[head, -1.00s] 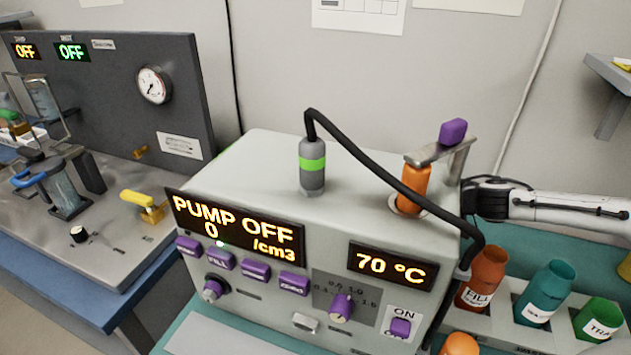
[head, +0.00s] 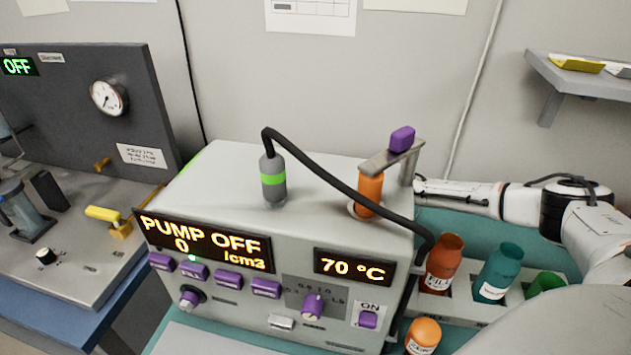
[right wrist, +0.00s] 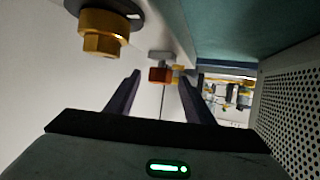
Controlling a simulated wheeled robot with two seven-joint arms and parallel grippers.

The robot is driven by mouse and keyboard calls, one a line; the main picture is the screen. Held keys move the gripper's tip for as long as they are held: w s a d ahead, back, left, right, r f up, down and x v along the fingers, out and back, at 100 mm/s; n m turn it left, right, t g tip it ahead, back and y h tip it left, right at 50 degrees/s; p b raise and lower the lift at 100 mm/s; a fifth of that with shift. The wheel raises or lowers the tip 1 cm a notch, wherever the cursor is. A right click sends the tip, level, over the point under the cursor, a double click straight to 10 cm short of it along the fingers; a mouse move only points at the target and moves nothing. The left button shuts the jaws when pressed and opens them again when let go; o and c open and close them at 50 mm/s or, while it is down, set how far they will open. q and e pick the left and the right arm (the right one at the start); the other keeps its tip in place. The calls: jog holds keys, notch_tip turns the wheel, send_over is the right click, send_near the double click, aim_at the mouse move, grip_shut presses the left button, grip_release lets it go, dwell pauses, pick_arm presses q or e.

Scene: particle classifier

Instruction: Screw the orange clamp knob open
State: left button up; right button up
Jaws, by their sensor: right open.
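In the right wrist view a small orange knob (right wrist: 159,75) shows beyond my right gripper (right wrist: 158,88), between its two dark fingers. The fingers are spread, with nothing held between them. The knob looks a little ahead of the fingertips; I cannot tell the exact distance. In the head view my right arm comes in from the right, and its front end is hidden behind the pump machine (head: 225,165). The orange knob cannot be made out there. An orange bottle (head: 369,195) stands in the machine's top under a metal clamp arm (head: 390,157) with a purple knob (head: 402,139). My left gripper is not in view.
A brass fitting (right wrist: 105,36) juts out near the left finger in the right wrist view. A perforated panel (right wrist: 290,110) stands at right. In the head view a rack holds a red-orange bottle (head: 443,265) and a teal bottle (head: 498,273). A black hose (head: 345,190) crosses the machine.

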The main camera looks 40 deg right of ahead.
jog(key=shift+w, duration=0.15)
jog(key=shift+c, duration=0.3)
jog(key=c, duration=1)
